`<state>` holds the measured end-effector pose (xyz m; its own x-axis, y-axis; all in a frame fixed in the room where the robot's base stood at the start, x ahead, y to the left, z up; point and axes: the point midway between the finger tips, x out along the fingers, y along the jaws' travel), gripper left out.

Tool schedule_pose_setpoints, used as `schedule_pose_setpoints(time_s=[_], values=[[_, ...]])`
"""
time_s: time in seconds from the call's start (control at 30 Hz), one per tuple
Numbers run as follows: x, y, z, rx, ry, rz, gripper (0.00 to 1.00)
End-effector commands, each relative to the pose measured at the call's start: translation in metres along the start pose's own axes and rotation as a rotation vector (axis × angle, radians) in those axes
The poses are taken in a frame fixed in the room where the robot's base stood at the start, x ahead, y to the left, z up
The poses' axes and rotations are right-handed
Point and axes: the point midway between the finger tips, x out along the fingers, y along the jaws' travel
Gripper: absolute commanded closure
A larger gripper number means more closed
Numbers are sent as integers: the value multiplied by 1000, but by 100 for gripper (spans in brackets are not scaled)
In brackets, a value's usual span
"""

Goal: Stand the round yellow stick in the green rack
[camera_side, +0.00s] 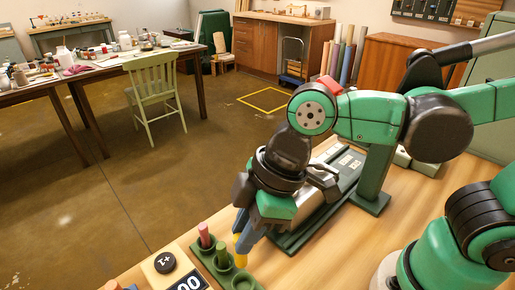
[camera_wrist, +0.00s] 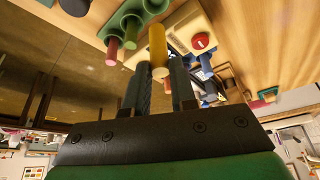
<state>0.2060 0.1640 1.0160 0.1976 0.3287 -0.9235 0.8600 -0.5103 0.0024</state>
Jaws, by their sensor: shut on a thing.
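My gripper (camera_side: 241,232) is shut on the round yellow stick (camera_side: 241,244), which points down beside the green rack's back edge, at its right part in the side view. The stick also shows between the fingers in the wrist view (camera_wrist: 158,44). The green rack (camera_side: 208,259) has a row of round holders; it also shows in the wrist view (camera_wrist: 117,23). A pink stick (camera_side: 204,232) and a green stick (camera_side: 221,252) stand in it. The right-hand holder (camera_side: 243,281) looks empty. Whether the yellow stick touches the rack I cannot tell.
A wooden block with a black +1 button (camera_side: 165,262) and a number display (camera_side: 188,284) stands left of the rack. A red button (camera_wrist: 201,41) and blue items show in the wrist view. A dark green tray-like fixture (camera_side: 290,243) lies behind my gripper. Bare tabletop (camera_side: 320,260) is at right.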

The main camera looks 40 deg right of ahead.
Motion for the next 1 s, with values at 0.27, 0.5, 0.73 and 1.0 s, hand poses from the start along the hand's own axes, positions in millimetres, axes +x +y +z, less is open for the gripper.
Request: schedule_pose_setpoints(time_s=[0.27, 0.5, 0.73, 1.0], values=[[18, -3, 7, -10, 1, -4, 100], [35, -2, 14, -9, 1, -4, 100], [40, -2, 16, -9, 1, -3, 100], [40, -2, 16, -8, 1, -3, 100]])
